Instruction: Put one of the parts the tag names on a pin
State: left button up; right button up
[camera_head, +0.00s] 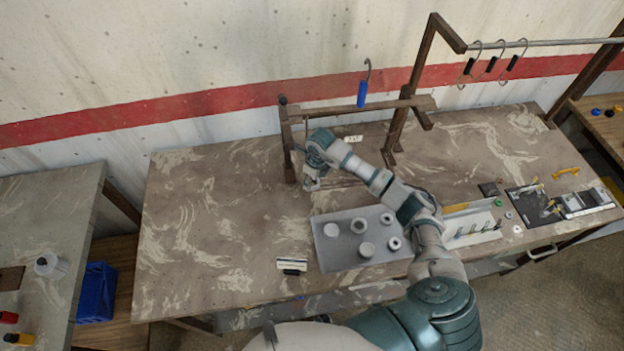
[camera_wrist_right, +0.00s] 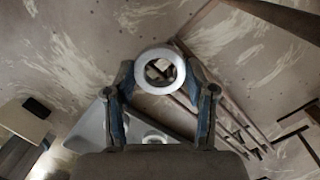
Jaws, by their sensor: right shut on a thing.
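My right gripper (camera_head: 313,180) is above the table, in front of the wooden stand. In the wrist view, my right gripper (camera_wrist_right: 161,82) is shut on a white ring part (camera_wrist_right: 139,73) with a round hole; its fingers grip it from both sides. A pale block (camera_head: 473,222) with several upright pins stands right of the tray. My left gripper is not in view.
A striped white card (camera_head: 292,264) lies left of the tray. Dark fixtures (camera_head: 535,207) stand at the right. The table's left part is clear. A blue crate (camera_head: 96,293) is below at left.

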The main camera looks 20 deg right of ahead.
jog(key=o, duration=1.2)
jog(key=shift+d, duration=0.25)
jog(key=shift+o, duration=0.2)
jog(key=shift+a, duration=0.1)
jog(key=shift+r, duration=0.1)
jog(key=shift+a+r, duration=0.1)
jog(key=shift+r, duration=0.3)
notch_tip(320, 180, up, 6)
jog(key=shift+s+d, duration=0.35)
jog(key=shift+d, duration=0.1)
jog(key=shift+r, duration=0.1)
